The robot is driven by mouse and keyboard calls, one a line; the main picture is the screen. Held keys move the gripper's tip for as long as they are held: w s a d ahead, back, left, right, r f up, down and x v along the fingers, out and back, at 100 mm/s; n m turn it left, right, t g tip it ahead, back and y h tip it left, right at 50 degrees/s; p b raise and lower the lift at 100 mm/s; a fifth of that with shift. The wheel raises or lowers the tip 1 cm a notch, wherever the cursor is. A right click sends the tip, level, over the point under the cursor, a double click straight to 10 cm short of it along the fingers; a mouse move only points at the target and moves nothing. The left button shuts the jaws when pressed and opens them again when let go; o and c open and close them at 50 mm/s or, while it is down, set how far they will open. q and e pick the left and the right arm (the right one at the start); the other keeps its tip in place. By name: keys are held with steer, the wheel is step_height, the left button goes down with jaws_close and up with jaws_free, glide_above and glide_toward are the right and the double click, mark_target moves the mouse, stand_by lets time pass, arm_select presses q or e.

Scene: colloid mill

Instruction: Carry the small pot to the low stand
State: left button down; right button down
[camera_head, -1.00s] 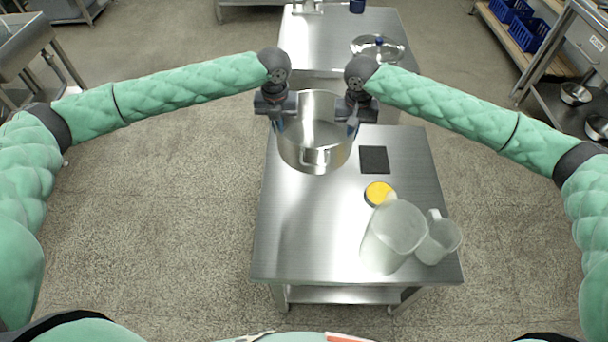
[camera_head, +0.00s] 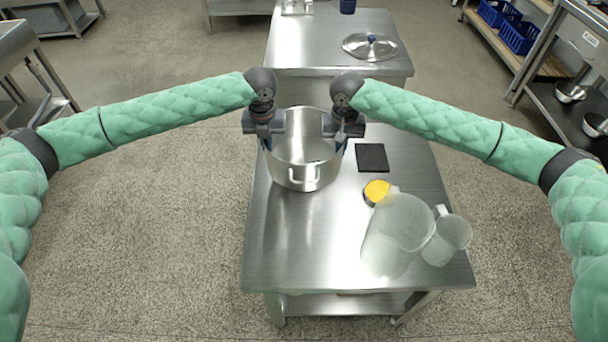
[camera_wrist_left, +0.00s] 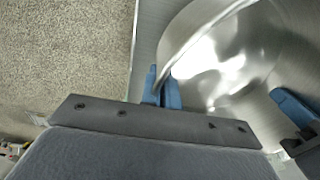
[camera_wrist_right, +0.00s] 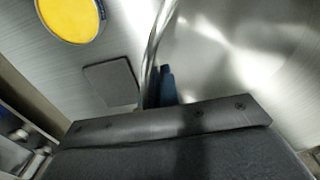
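I cannot clearly single out the low stand.
On the near table are a black pad (camera_head: 372,158), a yellow-topped round item (camera_head: 377,192), a large translucent jug (camera_head: 397,235) and a smaller one (camera_head: 448,240). A second steel table (camera_head: 310,45) behind carries a lid (camera_head: 370,47). The table's front left is clear.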

arm_select(q)
steer(key=shift+f, duration=0.15)
arm_select(e)
steer(key=shift+f, duration=0.15)
